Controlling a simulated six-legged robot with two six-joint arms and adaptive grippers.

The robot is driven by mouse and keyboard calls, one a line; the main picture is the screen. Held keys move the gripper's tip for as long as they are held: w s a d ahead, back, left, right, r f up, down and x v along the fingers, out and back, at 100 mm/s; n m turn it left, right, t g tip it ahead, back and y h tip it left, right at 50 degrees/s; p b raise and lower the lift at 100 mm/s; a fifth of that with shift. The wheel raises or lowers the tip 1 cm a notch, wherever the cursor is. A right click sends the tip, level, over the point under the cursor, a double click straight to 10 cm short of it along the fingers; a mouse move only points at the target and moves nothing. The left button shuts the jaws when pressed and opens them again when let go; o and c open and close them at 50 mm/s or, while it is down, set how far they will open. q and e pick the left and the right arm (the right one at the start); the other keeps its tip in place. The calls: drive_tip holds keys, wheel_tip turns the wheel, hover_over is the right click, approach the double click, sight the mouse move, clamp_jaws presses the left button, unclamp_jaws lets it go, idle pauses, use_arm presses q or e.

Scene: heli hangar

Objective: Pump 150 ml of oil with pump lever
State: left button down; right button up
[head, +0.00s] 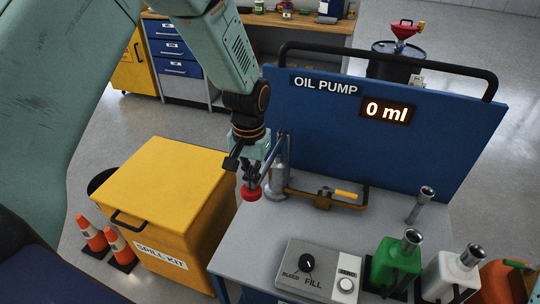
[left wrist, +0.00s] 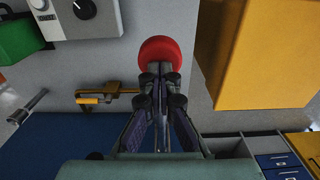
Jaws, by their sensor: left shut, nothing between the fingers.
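The blue oil pump panel (head: 240,0) is not used as a point here; the OIL PUMP board (head: 400,140) is blue and its display (head: 387,112) reads 0 ml. The grey metal pump (head: 277,182) stands on the bench before it. A thin lever rod slants beside the pump, and a red knob (head: 251,192) shows at its low end. My left gripper (head: 251,179) points down, shut and empty, right at the knob. In the left wrist view the red knob (left wrist: 160,52) sits just beyond the fingertips (left wrist: 161,78); contact is unclear. My right gripper is out of view.
A BLEED/FILL control box (head: 318,268), green can (head: 393,262) and white can (head: 448,272) stand on the bench front. The yellow spill kit box (head: 165,190) and traffic cones (head: 92,234) are left. A brass-coloured fitting (head: 325,197) lies right of the pump.

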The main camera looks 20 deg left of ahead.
use_arm(q)
drive_tip(key=shift+f+b, duration=1.75)
drive_tip(key=shift+f, duration=2.35)
wheel_tip(320, 180, up, 14)
drive_tip(key=p, duration=1.3)
drive_tip(key=shift+f, duration=0.35)
drive_tip(key=shift+f, duration=0.15)
drive_tip(key=shift+f+b, duration=3.8)
drive_tip(key=shift+f, duration=2.65)
wheel_tip(320, 180, up, 14)
drive_tip(key=p, duration=1.2)
drive_tip(key=shift+s+f, duration=0.1)
drive_tip(key=shift+f, duration=0.25)
drive_tip(key=shift+f, duration=0.1)
